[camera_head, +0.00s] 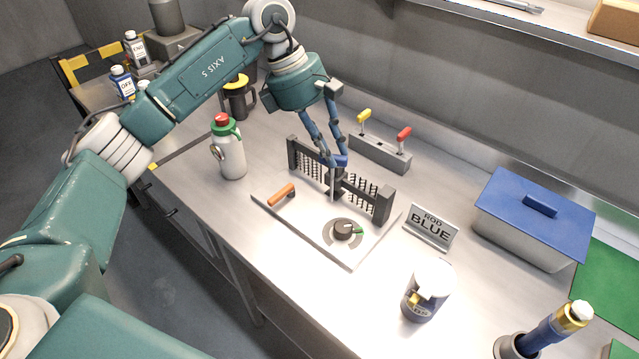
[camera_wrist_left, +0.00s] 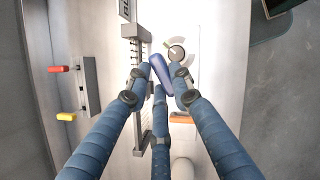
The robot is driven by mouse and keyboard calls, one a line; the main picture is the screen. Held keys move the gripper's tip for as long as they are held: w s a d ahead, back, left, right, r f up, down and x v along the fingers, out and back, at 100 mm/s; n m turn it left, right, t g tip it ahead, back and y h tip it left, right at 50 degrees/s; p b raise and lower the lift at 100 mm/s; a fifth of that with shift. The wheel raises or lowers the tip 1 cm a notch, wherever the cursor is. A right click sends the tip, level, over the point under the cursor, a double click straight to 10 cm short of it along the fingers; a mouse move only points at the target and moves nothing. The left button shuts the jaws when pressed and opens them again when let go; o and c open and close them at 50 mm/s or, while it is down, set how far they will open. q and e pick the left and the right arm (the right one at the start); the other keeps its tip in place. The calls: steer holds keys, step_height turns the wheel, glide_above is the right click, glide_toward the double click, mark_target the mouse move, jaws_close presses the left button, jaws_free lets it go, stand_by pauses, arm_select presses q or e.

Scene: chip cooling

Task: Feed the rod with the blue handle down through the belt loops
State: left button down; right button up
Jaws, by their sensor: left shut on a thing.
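My left gripper (camera_head: 337,158) comes down from above at the belt frame, its blue fingers closed around the blue handle (camera_head: 341,161) of a rod. In the left wrist view the blue handle (camera_wrist_left: 160,74) lies between the fingertips. The thin pale rod (camera_head: 332,183) points down by the dark middle post of the frame. I cannot tell how far it sits inside the loops. The frame (camera_head: 384,203) has dark end posts and two rows of small dark loops (camera_head: 311,165) on a white base plate (camera_head: 350,263).
The base carries an orange handle (camera_head: 281,194) and a dial (camera_head: 345,229). Behind stands a box (camera_head: 380,153) with yellow and red levers. A "ROD BLUE" sign (camera_head: 431,228) stands right, a flask (camera_head: 229,150) left, a mug (camera_head: 426,292) in front, and a blue-lidded bin (camera_head: 530,218) farther right.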

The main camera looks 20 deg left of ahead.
arm_select(q)
steer(key=w+a+r+n+t+y, duration=0.1)
steer(key=w+n+t, duration=0.1)
steer(key=w+n, duration=0.3)
steer(key=w+a+r+n+t+y+p, duration=0.1)
steer(key=w+n+y, duration=0.1)
steer(key=w+n, duration=0.3)
steer(key=shift+w+a+r+n+t, duration=0.25)
steer(key=shift+n+t, duration=0.15)
steer(key=shift+n, duration=0.8)
arm_select(e)
steer(key=shift+w+d+r, duration=0.6)
steer(key=shift+d+r, duration=0.15)
steer(key=shift+d, duration=0.05)
steer(key=shift+s+a, duration=0.1)
steer(key=shift+a, duration=0.1)
steer(key=shift+a+f, duration=0.2)
steer(key=shift+a, duration=0.05)
arm_select(q)
steer(key=shift+s+f+b, duration=0.1)
steer(key=shift+f+b, duration=0.15)
steer(key=shift+b, duration=0.1)
arm_select(e)
steer(key=shift+s+f, duration=0.1)
steer(key=shift+f, duration=0.05)
